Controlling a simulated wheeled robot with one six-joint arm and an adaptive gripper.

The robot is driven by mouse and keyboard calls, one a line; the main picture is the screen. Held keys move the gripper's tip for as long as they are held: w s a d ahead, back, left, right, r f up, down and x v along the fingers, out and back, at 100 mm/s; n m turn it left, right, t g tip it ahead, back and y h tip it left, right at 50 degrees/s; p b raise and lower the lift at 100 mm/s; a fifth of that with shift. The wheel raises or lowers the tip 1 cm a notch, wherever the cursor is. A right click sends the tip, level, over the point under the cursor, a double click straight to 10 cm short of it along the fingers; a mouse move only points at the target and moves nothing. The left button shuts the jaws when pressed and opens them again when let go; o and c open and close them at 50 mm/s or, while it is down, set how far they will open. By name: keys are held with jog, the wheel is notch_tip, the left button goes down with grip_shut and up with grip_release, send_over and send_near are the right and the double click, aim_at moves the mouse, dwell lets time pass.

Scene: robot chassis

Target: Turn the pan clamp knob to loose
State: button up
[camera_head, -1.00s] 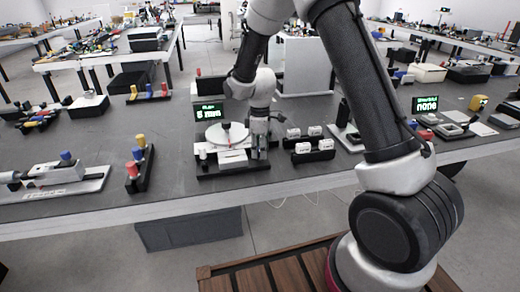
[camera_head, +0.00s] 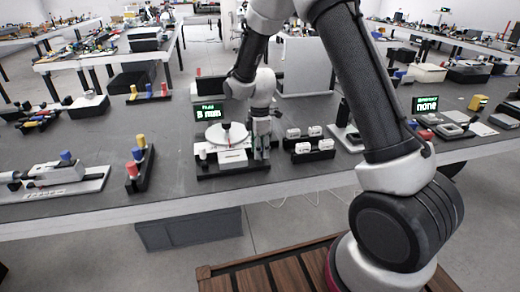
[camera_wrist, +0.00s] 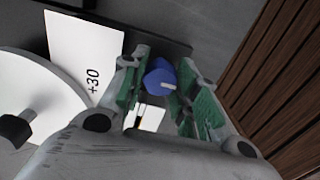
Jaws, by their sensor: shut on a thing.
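A blue knob (camera_wrist: 160,77) with a white pointer mark shows in the wrist view. My gripper (camera_wrist: 166,68) has its green-padded fingers on either side of it and is shut on it. In the head view my gripper (camera_head: 263,150) points down at the right end of the device on the table, and the knob is hidden there. The device has a white round pan (camera_head: 226,134), which also shows at the left of the wrist view (camera_wrist: 35,90). A white plate (camera_wrist: 82,60) marked "+30" lies beside the pan.
A small display (camera_head: 208,113) with green text stands behind the device. A black rack with white blocks (camera_head: 304,134) stands close to the right of my gripper. A holder with red, blue and yellow pieces (camera_head: 141,175) stands to the left. Bare tabletop lies between.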

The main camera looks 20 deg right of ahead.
jog(key=o, duration=1)
jog(key=shift+o, duration=0.2)
notch_tip(320, 180, up, 12)
